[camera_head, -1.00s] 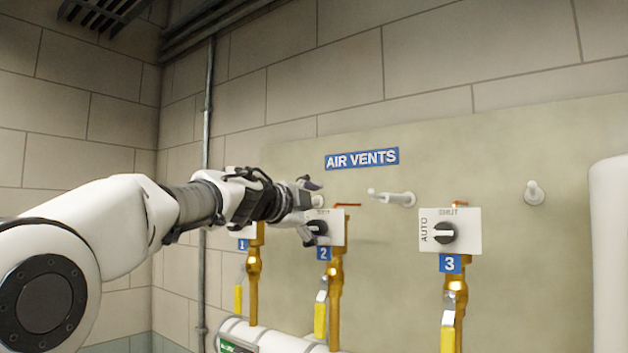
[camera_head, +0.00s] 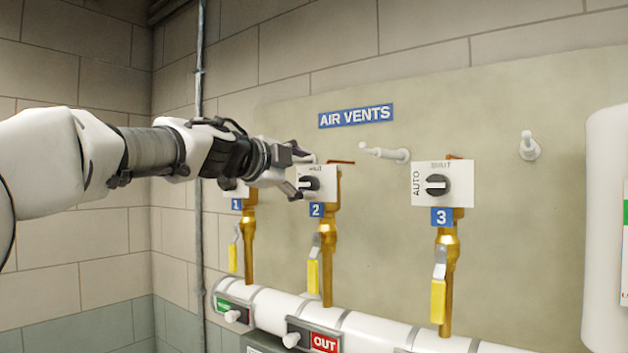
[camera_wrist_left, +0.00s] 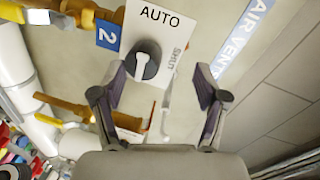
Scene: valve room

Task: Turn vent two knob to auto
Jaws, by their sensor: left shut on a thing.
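The vent two panel is a white plate (camera_head: 327,181) above a blue label 2 (camera_head: 316,210). Its round dark knob (camera_head: 309,184) also shows in the wrist view (camera_wrist_left: 147,60), where AUTO is printed above it and SHUT to its right. The knob's pale mark runs roughly up and down there, slightly tilted. My right gripper is not in view.
Vent three's panel (camera_head: 456,184) is to the right; vent one's panel (camera_head: 236,190) is partly behind my arm. White wall spigots (camera_head: 390,154) stick out nearby. Brass pipes with yellow-handled valves (camera_head: 312,277) run down to a white pipe (camera_head: 375,329). A white cylinder (camera_head: 601,220) stands far right.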

